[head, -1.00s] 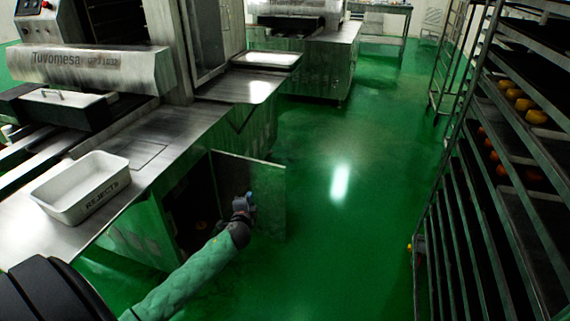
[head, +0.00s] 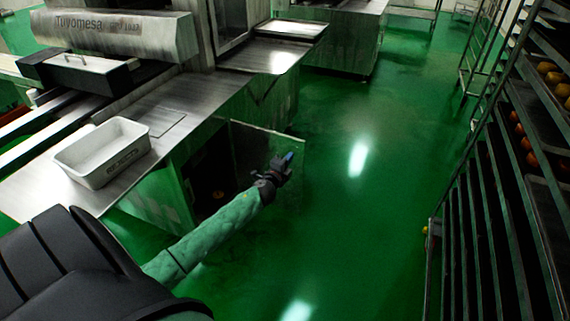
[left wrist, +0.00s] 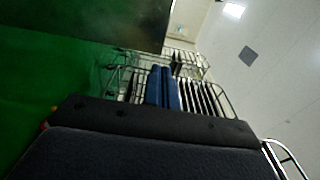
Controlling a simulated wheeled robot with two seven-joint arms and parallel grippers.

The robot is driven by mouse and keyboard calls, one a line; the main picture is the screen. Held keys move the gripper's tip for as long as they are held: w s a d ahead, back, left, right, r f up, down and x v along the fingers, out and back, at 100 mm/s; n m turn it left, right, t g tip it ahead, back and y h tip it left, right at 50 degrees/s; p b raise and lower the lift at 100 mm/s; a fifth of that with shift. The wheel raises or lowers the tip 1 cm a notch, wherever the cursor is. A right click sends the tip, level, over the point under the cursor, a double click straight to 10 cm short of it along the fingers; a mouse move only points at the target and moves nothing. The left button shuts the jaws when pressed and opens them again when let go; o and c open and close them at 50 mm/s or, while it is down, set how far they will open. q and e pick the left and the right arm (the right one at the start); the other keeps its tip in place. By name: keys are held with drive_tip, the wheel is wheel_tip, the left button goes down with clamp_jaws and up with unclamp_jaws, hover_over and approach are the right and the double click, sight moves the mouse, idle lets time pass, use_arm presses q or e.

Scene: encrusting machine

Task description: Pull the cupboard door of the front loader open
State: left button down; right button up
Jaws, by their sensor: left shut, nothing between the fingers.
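The cupboard door (head: 262,146) of the front machine stands swung open, out from the cabinet front, and the dark cupboard inside (head: 207,190) shows to its left. My left gripper (head: 287,161) is in front of the door's outer part, shut and empty. I cannot tell from the head view whether it touches the door. In the left wrist view the blue fingers (left wrist: 163,88) lie side by side, with a dark panel edge above them and a rack beyond. My right gripper is not in view.
A white tub (head: 103,152) stands on the machine's steel top (head: 200,104). A tall rack (head: 500,190) with trays of orange items runs along the right. The green floor (head: 365,220) between is clear. A second machine stands at the back.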

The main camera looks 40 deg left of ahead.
sight(301, 142)
use_arm(q)
drive_tip(key=w, duration=0.2)
drive_tip(key=w+a, duration=0.1)
drive_tip(key=w, duration=0.5)
drive_tip(key=shift+a, duration=0.15)
drive_tip(key=shift+w, duration=0.1)
drive_tip(key=w+a+n+g+y+b, duration=0.1)
drive_tip(key=w+n+y+b, duration=0.2)
drive_tip(key=w, duration=0.6)
drive_tip(key=shift+a+y+b, duration=0.25)
drive_tip(key=shift+y+b, duration=0.05)
drive_tip(key=shift+y, duration=0.5)
